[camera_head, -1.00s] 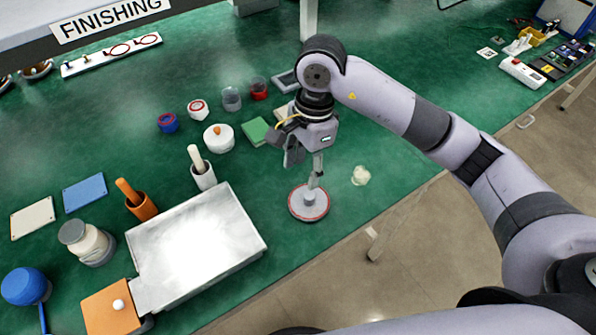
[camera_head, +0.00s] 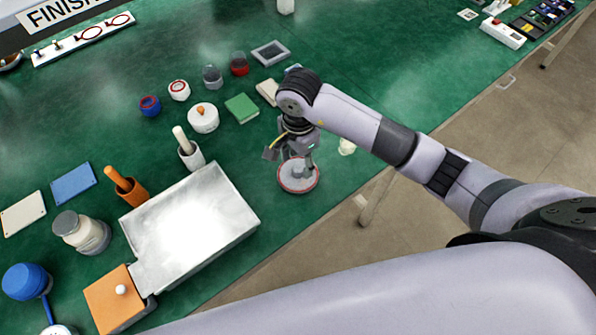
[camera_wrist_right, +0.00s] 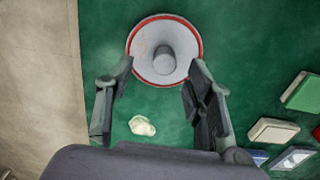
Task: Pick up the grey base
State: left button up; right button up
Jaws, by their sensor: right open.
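The grey base (camera_head: 298,184) is a round disc with a red rim and a short upright post at its centre. It lies flat on the green table near the table's front edge. In the right wrist view the grey base (camera_wrist_right: 147,66) shows at the top, its post (camera_wrist_right: 164,60) between the finger ends. My right gripper (camera_head: 300,162) is directly above the base, pointing down, and partly covers it. In the right wrist view its open fingers (camera_wrist_right: 162,66) are apart with nothing between them held. Whether they touch the post I cannot tell. My left gripper is out of view.
A pale lump (camera_head: 347,146) lies right of the base. A green block (camera_head: 242,108) and beige block (camera_head: 268,92) lie behind. A silver-topped box (camera_head: 195,220) and white mortar with pestle (camera_head: 190,152) stand to the left. The table edge is close in front.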

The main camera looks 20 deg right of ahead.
aim_at(298, 168)
jog(key=f, duration=0.1)
jog(key=f+p, duration=0.1)
jog(key=f, duration=0.3)
jog(key=shift+w, duration=0.35)
jog(key=shift+c, duration=0.4)
jog(key=shift+r, duration=0.1)
grip_shut()
